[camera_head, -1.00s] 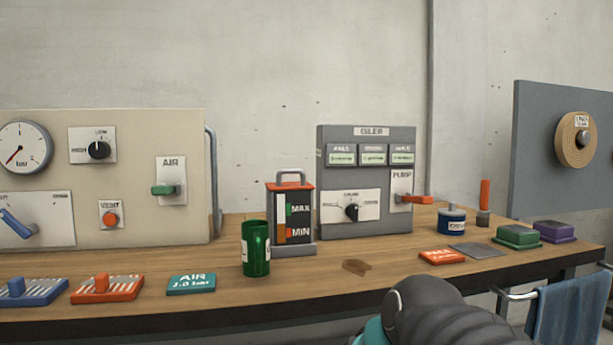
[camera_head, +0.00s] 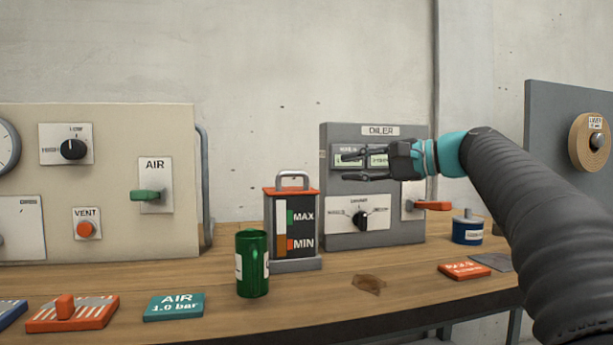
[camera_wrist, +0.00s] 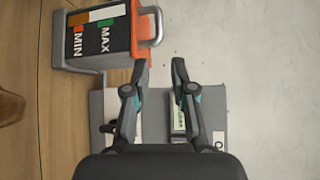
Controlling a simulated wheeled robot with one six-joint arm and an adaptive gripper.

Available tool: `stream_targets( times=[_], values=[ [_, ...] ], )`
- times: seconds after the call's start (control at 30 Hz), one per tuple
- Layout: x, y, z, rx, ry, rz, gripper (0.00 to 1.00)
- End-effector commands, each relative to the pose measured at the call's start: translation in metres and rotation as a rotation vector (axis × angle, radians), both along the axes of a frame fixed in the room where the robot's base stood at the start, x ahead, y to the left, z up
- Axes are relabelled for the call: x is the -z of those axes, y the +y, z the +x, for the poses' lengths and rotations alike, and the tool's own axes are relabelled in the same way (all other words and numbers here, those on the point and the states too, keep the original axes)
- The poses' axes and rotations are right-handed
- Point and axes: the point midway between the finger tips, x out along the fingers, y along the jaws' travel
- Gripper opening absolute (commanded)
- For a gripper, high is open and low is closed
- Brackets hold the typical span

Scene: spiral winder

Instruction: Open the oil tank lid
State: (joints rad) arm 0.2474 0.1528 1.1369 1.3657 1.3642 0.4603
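The oil tank (camera_head: 295,226) stands on the bench, a dark box with MAX and MIN marks on its front and a level strip. Its orange-red lid (camera_head: 290,191) lies flat on top, with a grey loop handle (camera_head: 294,175). My gripper (camera_head: 345,167) is raised in front of the OILER panel, to the right of the tank and above its lid level. Its fingers point left, apart, with nothing between them. In the wrist view, the tank (camera_wrist: 97,38) is at upper left and the open fingers (camera_wrist: 158,65) are beside the lid handle (camera_wrist: 155,25), not around it.
The grey OILER panel (camera_head: 340,240) stands right of the tank, with an orange pump lever (camera_head: 433,206). A green can (camera_head: 252,265) stands close in front-left of the tank. A brown stain or scrap (camera_head: 369,284) lies on the bench. The beige air panel (camera_head: 110,240) is at left.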

Motion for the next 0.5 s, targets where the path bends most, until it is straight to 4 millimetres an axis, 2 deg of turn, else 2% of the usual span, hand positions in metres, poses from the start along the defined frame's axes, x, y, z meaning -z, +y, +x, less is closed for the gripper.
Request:
stream_targets(
  times=[0.5],
  values=[
    [0.013,0.085,0.039,-0.016,0.001,-0.002,0.25]
  ],
)
